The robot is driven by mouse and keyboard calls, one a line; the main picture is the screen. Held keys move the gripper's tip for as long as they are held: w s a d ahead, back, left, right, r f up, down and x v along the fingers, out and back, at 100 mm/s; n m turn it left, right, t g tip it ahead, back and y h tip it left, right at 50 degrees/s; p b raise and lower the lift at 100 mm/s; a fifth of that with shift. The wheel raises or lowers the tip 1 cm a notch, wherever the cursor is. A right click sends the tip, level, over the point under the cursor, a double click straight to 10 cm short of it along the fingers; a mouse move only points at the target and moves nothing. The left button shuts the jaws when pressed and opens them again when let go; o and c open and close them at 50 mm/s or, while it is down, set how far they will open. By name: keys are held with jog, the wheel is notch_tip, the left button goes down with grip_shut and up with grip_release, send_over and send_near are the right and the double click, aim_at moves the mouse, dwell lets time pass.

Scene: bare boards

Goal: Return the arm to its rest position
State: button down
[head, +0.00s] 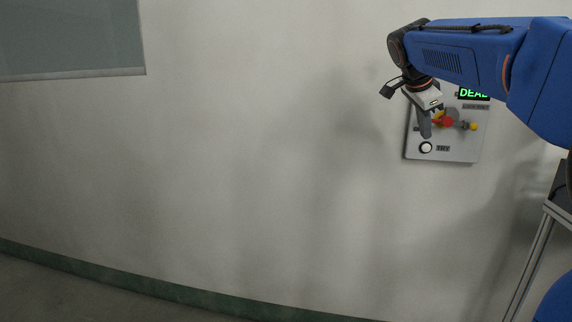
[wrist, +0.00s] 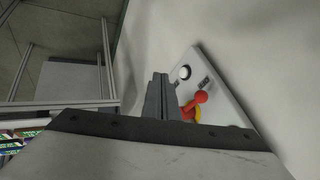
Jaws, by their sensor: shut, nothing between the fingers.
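My blue arm reaches in from the right in the head view. My gripper (head: 425,130) points down in front of a grey wall panel and covers part of it. In the wrist view my gripper (wrist: 158,80) shows its two fingers pressed together, with nothing between them. The panel (head: 455,153) carries a green lit display (head: 474,94), a red knob (head: 448,122), a yellow ball (head: 473,127) and a white round button (head: 426,147). In the wrist view the red knob (wrist: 201,97) and white button (wrist: 184,72) lie just right of the fingers. Whether the fingers touch the panel cannot be told.
A metal frame stand (head: 530,265) is at the right edge, and frame rails (wrist: 105,60) show at left in the wrist view. A grey board (head: 70,40) hangs at upper left. The pale wall (head: 240,160) between is bare, with a green skirting (head: 150,284) below.

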jog(key=s+a+f+n+y, duration=0.2)
jog(key=s+a+f+n, duration=0.2)
jog(key=s+f, duration=0.6)
jog(key=s+a+f+n+y, duration=0.1)
jog(key=s+a+f+n, duration=0.4)
jog(key=s+f+n, duration=0.3)
jog(key=s+a+f+n+y, duration=0.2)
jog(key=s+a+f+n, duration=0.3)
jog(key=s+f, duration=0.9)
jog(key=s+n, duration=0.1)
jog(key=s, duration=0.2)
jog(key=shift+f+y, duration=0.2)
jog(key=shift+y, duration=0.1)
